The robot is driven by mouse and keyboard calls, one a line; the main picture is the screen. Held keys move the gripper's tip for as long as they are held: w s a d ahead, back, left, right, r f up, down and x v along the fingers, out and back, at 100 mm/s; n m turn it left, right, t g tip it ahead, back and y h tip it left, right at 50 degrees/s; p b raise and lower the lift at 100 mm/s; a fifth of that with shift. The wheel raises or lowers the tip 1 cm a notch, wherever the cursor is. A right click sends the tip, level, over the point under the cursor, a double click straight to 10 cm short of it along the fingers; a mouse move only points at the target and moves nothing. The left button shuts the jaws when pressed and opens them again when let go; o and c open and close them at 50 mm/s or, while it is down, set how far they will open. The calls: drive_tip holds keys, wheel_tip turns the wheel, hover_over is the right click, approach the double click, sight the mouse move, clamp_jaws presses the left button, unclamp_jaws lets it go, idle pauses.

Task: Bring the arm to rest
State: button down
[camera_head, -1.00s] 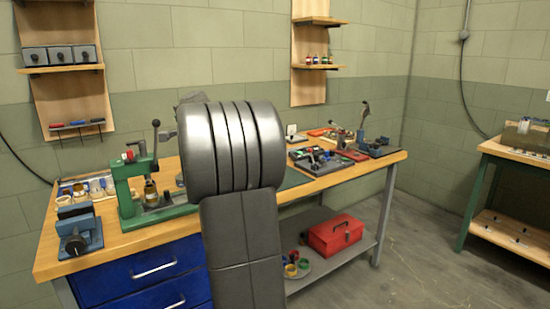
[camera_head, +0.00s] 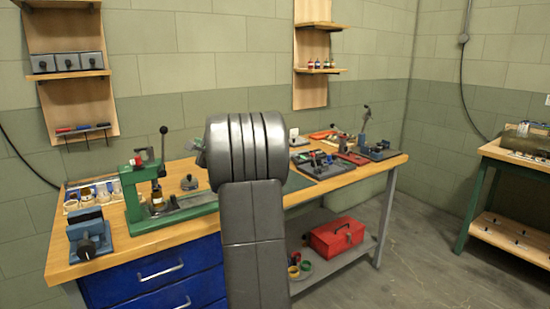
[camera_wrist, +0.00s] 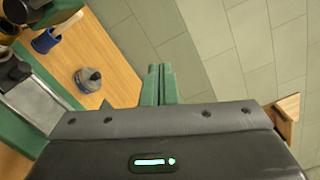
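My arm (camera_head: 250,150) stands folded up in front of the workbench (camera_head: 130,258) in the head view, a large grey joint above a dark link. It hides the middle of the bench top. My gripper (camera_wrist: 161,70) shows in the wrist view, where its two green fingers lie close together with nothing visible between them. The fingers are tilted up against the block wall, to the right of the bench top and apart from the things on it.
A green lever press (camera_head: 134,195) and a blue vise (camera_head: 90,238) stand on the left of the bench. A grey knobbed piece (camera_head: 190,182) lies beside the arm. A parts tray (camera_head: 318,166) is at right. A red toolbox (camera_head: 337,237) sits below.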

wheel_tip(320, 180, down, 9)
drive_tip(key=w+d+m+p, duration=0.1)
drive_tip(key=d+m+p, duration=0.1)
drive_tip(key=m+p, duration=0.4)
drive_tip(key=shift+w+f+m+t, duration=0.2)
drive_tip(key=shift+w+m+t, duration=0.1)
drive_tip(key=shift+m, duration=0.6)
drive_tip(key=shift+d, duration=0.1)
